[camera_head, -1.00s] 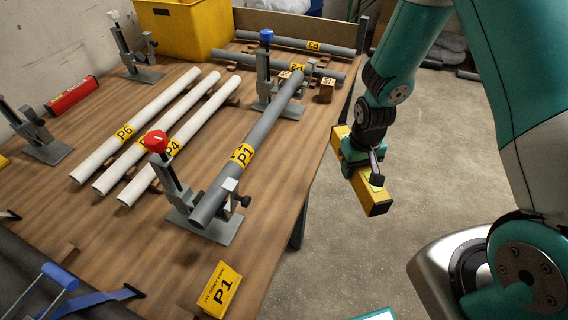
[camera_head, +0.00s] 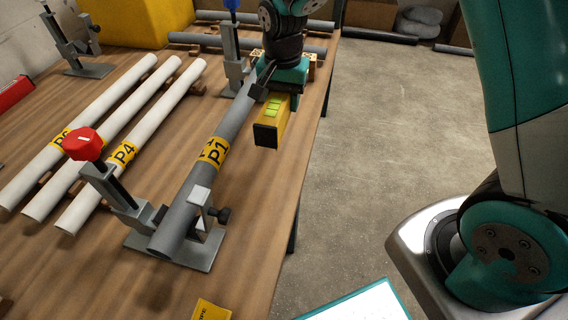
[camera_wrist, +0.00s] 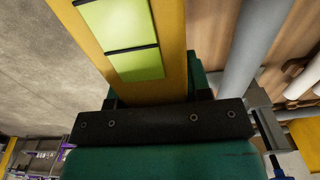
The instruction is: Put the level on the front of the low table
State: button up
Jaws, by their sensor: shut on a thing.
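The yellow level (camera_head: 272,123) with its green vial window is in my gripper (camera_head: 279,97), which is shut on it. In the head view the level hangs over the right side of the wooden table, just right of the grey pipe P1. In the wrist view the level (camera_wrist: 167,30) fills the upper middle, clamped at the dark gripper bar (camera_wrist: 160,125). Whether the level touches the pipe or the table is hard to tell. I cannot tell that any surface in view is the low table.
Grey pipe P1 (camera_head: 200,172) lies in stands with a red-knobbed clamp (camera_head: 84,143) at its near end. White pipes (camera_head: 110,150) lie to the left. A yellow bin (camera_head: 140,22) stands at the back. Floor at right (camera_head: 400,130) is clear. A white teal-edged surface (camera_head: 365,303) shows at the bottom.

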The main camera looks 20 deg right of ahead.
aim_at(284, 162)
notch_tip(284, 162, down, 18)
jog(key=b, duration=0.3)
jog(key=shift+d+f, duration=0.1)
jog(key=shift+f, duration=0.05)
jog(key=o, duration=1.2)
jog(key=shift+c, duration=0.2)
